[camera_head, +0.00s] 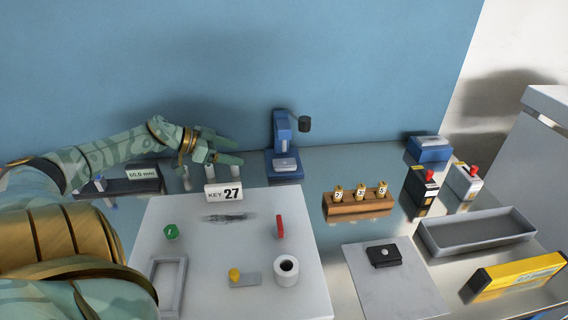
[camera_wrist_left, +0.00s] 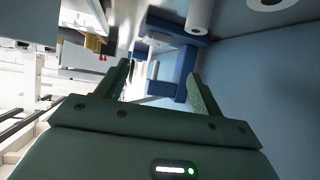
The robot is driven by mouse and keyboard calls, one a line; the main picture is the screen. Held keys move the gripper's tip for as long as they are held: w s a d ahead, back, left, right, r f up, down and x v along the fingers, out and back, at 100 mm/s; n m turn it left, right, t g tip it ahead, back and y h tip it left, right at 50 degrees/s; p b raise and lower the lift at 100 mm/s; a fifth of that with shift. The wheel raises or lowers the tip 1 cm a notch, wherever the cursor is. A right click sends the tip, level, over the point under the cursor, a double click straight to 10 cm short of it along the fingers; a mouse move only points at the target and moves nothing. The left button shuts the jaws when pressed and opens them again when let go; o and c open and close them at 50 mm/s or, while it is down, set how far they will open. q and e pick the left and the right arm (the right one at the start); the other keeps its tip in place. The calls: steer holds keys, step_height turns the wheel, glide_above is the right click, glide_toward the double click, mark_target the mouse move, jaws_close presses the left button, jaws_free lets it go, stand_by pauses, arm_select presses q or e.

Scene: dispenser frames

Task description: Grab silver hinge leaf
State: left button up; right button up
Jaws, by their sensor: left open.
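A flat silver piece (camera_head: 285,163), which looks like the hinge leaf, lies on the base of a blue stand (camera_head: 282,130) by the back wall. In the left wrist view the blue stand (camera_wrist_left: 184,62) shows beyond the fingers, with a pale plate-like piece (camera_wrist_left: 153,69) on it. My left gripper (camera_head: 238,152) is open and empty, left of the stand and apart from it, its fingers pointing right toward it. In the left wrist view the fingertips (camera_wrist_left: 160,72) stand wide apart, with the stand between them in the picture. My right gripper is not in view.
A "KEY 27" sign (camera_head: 224,193) stands on a white board (camera_head: 205,265) with several small parts. A wooden block (camera_head: 358,207) holds small numbered pieces. A grey tray (camera_head: 477,234) and a yellow box (camera_head: 515,275) are at right. Small pale cylinders (camera_head: 210,171) stand below my left gripper.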

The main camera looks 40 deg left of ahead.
arm_select(q)
steer(key=b, duration=0.5)
glide_toward(283, 162)
steer(key=shift+w+f, duration=0.25)
steer(key=shift+f, duration=0.3)
steer(key=shift+w+f, duration=0.3)
steer(key=shift+f, duration=0.3)
steer(key=shift+w+d+b, duration=0.25)
steer(key=shift+w+b, duration=0.2)
steer(key=shift+b, duration=0.05)
steer(key=b+x, duration=0.3)
steer(key=x, duration=0.1)
steer(key=shift+w+d+r, duration=0.15)
steer(key=shift+w+d, duration=0.05)
steer(key=shift+w+d+b, duration=0.25)
steer(key=shift+w+b, duration=0.2)
steer(key=shift+b, duration=0.05)
steer(key=shift+s, duration=0.1)
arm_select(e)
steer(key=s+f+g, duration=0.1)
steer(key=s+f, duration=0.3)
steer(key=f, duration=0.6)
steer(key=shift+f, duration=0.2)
arm_select(q)
steer(key=c, duration=1.3)
steer(key=shift+r, duration=0.1)
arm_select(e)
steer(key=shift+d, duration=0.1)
